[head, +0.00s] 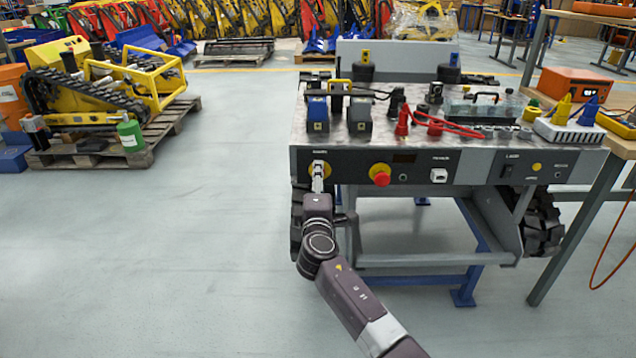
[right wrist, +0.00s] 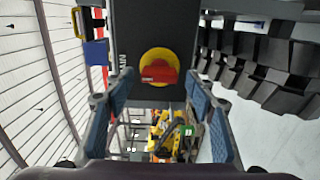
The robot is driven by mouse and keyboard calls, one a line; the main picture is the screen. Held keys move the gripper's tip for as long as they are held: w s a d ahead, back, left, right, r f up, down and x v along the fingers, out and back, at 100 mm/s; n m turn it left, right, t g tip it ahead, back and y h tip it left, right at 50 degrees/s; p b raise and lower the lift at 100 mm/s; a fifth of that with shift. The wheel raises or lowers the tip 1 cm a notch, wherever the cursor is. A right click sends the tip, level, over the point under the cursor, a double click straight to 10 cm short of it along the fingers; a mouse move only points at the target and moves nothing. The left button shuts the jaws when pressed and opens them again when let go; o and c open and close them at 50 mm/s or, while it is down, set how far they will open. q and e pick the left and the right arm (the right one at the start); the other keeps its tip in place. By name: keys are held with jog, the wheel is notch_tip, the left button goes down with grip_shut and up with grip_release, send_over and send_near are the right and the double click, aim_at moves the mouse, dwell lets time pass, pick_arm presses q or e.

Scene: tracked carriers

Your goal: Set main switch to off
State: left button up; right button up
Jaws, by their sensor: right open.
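The main switch is a red handle (right wrist: 160,72) on a round yellow plate (right wrist: 155,57), set in the dark front panel. In the head view its yellow plate (head: 320,169) is at the panel's left end, and my right gripper (head: 318,176) hides most of it. In the right wrist view my right gripper (right wrist: 157,84) is open, with one finger on each side of the switch. The fingers look apart from the handle. Whether they reach its depth I cannot tell. The handle's on or off marks are not readable. My left gripper is not in view.
A red push button (head: 382,179) on a yellow base sits right of the switch on the panel (head: 415,168). The tracked carrier stands on blue legs (head: 465,297). A bench (head: 618,143) is at the right.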

jog(key=s, duration=1.2)
